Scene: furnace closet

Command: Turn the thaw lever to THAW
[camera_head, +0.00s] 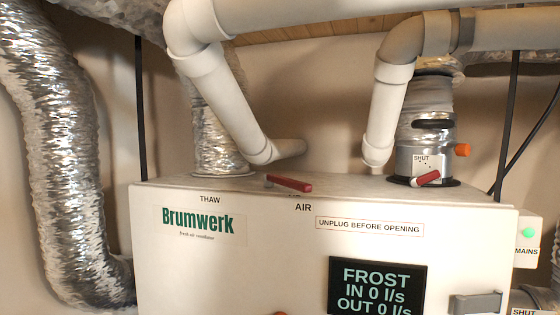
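A red lever (289,183) lies on the top front edge of the white Brumwerk ventilator box (270,245). Its red handle points right and sits above the AIR label (303,207). The THAW label (210,199) is to the left of the lever, on the same front edge. The display (377,287) on the box front reads FROST, IN 0 l/s, OUT 0 l/s. My gripper is not in view, and nothing is seen touching the lever.
White pipes (228,100) slant down behind the lever. A foil duct (60,150) runs down the left. A MAINS box (527,240) with a green light is at right.

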